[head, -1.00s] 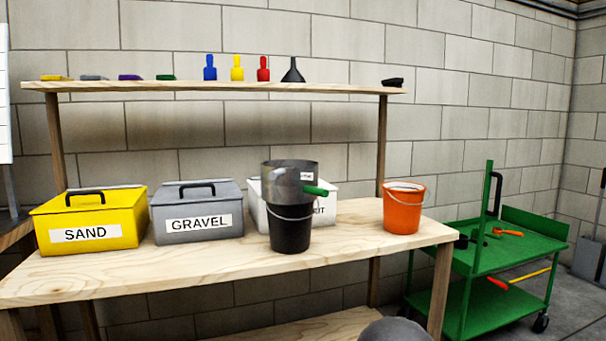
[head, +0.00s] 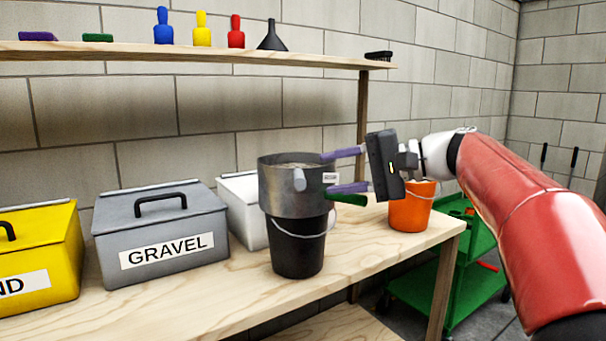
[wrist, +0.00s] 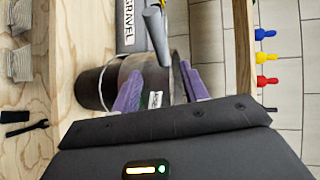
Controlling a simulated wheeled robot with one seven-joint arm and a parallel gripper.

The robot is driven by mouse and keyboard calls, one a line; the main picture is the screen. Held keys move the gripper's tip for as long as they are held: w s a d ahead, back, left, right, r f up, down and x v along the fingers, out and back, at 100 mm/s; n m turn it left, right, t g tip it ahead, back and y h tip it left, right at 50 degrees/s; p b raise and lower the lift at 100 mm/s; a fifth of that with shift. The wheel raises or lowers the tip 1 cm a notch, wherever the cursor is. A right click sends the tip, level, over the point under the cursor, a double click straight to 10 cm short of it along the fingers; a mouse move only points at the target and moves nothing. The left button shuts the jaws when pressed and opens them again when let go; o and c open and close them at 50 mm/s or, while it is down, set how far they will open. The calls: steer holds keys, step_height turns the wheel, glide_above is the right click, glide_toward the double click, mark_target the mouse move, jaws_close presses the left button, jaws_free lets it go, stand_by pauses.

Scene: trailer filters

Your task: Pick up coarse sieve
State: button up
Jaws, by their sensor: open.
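The sieve, a grey metal cylinder (head: 285,198), sits upright on top of a black bucket (head: 297,250) on the wooden bench. A green handle (head: 347,199) sticks out at its right and a grey stub shows on its front. A small white label on its right side is too small to read. My gripper (head: 330,172) is open at the sieve's right side, its purple fingers pointing at it, one above the other. In the wrist view the sieve (wrist: 150,70) lies between and beyond the fingers (wrist: 160,78), with the black bucket (wrist: 90,88) to the left. I cannot tell whether the fingers touch it.
A grey GRAVEL box (head: 160,235), a yellow box (head: 40,255) and a white box (head: 240,205) stand to the left. An orange bucket (head: 410,212) stands right, behind my gripper. A shelf (head: 200,52) with bottles and a funnel is above. A green cart (head: 440,290) stands right.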

mark_target(298, 169)
steer(key=x, duration=0.7)
steer(key=shift+w+a+r+p, duration=0.1)
steer(key=shift+a+p, duration=0.2)
steer(key=shift+a, duration=0.1)
steer(key=c, duration=0.8)
steer(key=shift+r, duration=0.1)
jaws_close()
